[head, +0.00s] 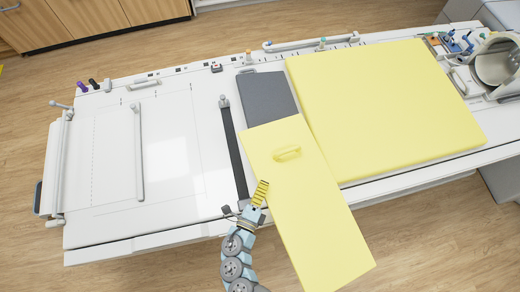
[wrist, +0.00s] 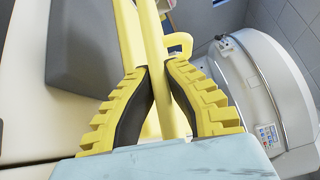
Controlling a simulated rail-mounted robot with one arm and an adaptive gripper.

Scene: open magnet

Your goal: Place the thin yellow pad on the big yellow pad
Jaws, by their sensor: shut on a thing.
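The thin yellow pad (head: 305,205) is a long flat panel with a raised handle (head: 287,154) on its face. In the head view it slants from the grey pad down past the table's front edge. My gripper (head: 261,192) is at its left edge, shut on it. In the wrist view the ribbed yellow fingers (wrist: 158,100) pinch the thin yellow pad (wrist: 152,40) edge-on between them. The big yellow pad (head: 385,105) lies flat on the table to the right. The thin pad overlaps or borders its left edge in the head view; contact cannot be told.
The white table (head: 175,150) has a clear left part with a grey bar (head: 138,150) and a dark strip (head: 234,150). A dark grey pad (head: 268,95) lies behind the thin pad. Coils and small parts (head: 495,65) crowd the right end. A rail (head: 310,43) runs along the back edge.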

